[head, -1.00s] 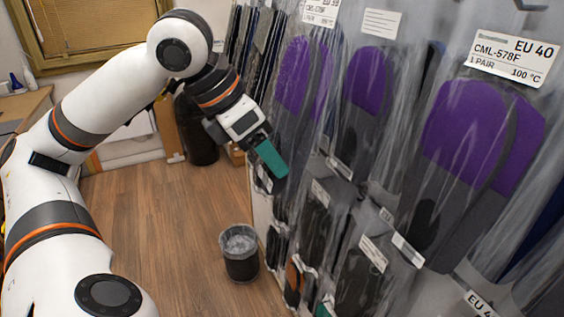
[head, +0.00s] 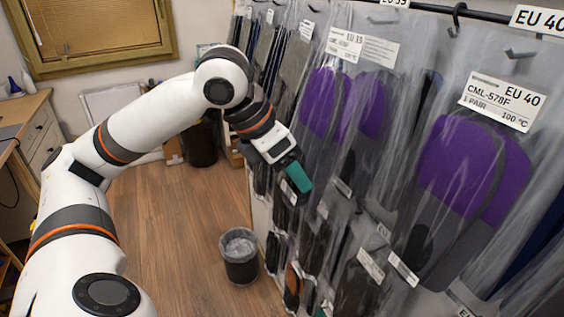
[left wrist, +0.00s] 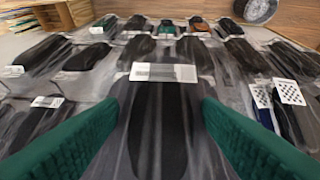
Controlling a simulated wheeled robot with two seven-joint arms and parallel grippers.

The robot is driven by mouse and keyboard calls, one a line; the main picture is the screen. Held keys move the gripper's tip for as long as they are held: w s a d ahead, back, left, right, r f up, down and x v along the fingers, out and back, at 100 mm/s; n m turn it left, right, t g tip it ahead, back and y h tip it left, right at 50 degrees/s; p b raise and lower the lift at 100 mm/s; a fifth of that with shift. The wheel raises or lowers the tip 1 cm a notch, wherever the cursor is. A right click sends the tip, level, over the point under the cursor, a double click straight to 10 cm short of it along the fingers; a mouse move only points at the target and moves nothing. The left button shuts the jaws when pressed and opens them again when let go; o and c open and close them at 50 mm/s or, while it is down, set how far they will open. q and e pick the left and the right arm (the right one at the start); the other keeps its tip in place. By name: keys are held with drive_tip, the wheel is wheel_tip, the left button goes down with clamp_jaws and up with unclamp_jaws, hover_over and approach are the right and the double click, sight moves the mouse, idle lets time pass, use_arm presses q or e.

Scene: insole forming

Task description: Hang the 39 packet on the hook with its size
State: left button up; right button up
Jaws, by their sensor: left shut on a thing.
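My left gripper (head: 298,177) has teal fingers and is at the left side of the packet wall. In the left wrist view its two fingers (left wrist: 160,110) flank a clear packet with a dark insole (left wrist: 158,135) and a white label too blurred to read. The gripper is shut on a packet, whose size I cannot tell. A clear packet with purple insoles and an EU 39 label (head: 344,43) shows above and right of the gripper. The EU 39 tag (head: 394,2) is at the top edge, with a hook (head: 382,20) below it. My right gripper is out of view.
A packet labelled EU 40 (head: 502,100) with purple insoles hangs at the right, under an EU 40 tag (head: 540,19). Several dark packets hang lower down. A waste bin (head: 240,258) stands on the floor, and open floor lies left of the wall.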

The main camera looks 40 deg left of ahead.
use_arm(q)
drive_tip(key=shift+w+d, duration=0.2)
drive_tip(key=shift+w, duration=0.2)
drive_tip(key=shift+w+d+p, duration=0.1)
drive_tip(key=shift+w+p, duration=0.3)
drive_tip(key=shift+p, duration=0.1)
drive_tip(key=shift+w+d+f+p, duration=0.1)
drive_tip(key=shift+w+d+p, duration=0.15)
drive_tip(key=shift+w, duration=0.25)
drive_tip(key=shift+w+d+p, duration=0.2)
drive_tip(key=shift+w, duration=0.25)
drive_tip(key=shift+w+d+f+p, duration=0.2)
drive_tip(key=shift+w+f+p, duration=0.3)
drive_tip(key=shift+p, duration=0.05)
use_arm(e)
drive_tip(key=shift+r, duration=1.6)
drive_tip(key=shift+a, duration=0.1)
use_arm(q)
drive_tip(key=shift+p, duration=0.3)
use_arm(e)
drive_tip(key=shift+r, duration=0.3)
use_arm(q)
drive_tip(key=shift+f, duration=0.1)
